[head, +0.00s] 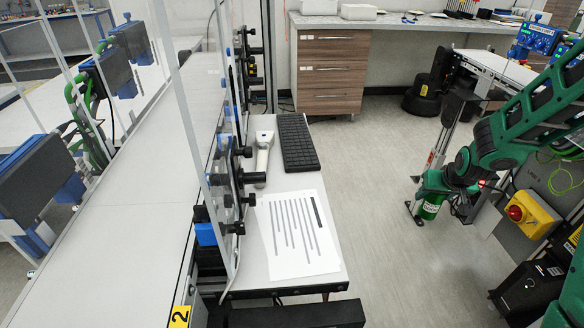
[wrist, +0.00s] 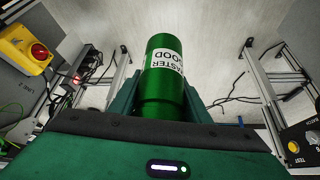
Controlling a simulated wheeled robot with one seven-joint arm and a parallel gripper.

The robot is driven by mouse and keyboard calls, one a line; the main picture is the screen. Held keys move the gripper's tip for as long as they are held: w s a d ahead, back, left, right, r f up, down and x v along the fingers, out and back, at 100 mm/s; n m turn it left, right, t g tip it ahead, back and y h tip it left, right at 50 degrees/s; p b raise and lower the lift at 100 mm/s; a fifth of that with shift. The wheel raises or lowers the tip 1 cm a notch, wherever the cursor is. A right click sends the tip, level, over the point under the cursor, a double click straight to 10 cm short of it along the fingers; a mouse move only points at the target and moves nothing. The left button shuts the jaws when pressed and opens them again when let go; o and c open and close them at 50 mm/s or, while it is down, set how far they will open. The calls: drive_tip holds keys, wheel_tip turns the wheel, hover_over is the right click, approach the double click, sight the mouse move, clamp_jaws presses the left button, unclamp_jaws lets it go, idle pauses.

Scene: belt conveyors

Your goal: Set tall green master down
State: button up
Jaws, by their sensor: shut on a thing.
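The tall green master (wrist: 163,82) is a shiny green cylinder with a white label reading "MASTER GOOD" in the wrist view. It sits between the two fingers of my gripper (wrist: 160,100), which is shut on it. In the head view my arm reaches in from the right, and the green master (head: 430,208) shows low at the end of my gripper (head: 434,190), above the grey floor. The side of the master facing my palm is hidden.
A yellow emergency-stop box (head: 532,213) with a red button is close right of my gripper. A white-topped table (head: 300,275) holds a paper sheet (head: 297,235), a scanner (head: 263,155) and a keyboard (head: 297,143). A long conveyor (head: 140,220) runs at left behind clear panels.

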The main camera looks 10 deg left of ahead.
drive_tip(key=shift+w+a, duration=0.1)
drive_tip(key=shift+a, duration=0.3)
drive_tip(key=a+r+n, duration=0.1)
drive_tip(key=a+r, duration=0.6)
drive_tip(key=a, duration=0.5)
drive_tip(key=s+a+r+n+y, duration=0.1)
drive_tip(key=s+a+r, duration=0.85)
drive_tip(key=a, duration=0.25)
drive_tip(key=s+a+r+n+y, duration=0.1)
drive_tip(key=s+a+r, duration=0.7)
drive_tip(key=a+r, duration=0.3)
hover_over(305, 201)
drive_tip(key=shift+f, duration=5.35)
drive_tip(key=shift+w, duration=0.1)
drive_tip(key=o, duration=1.4)
drive_tip(key=shift+f, duration=0.15)
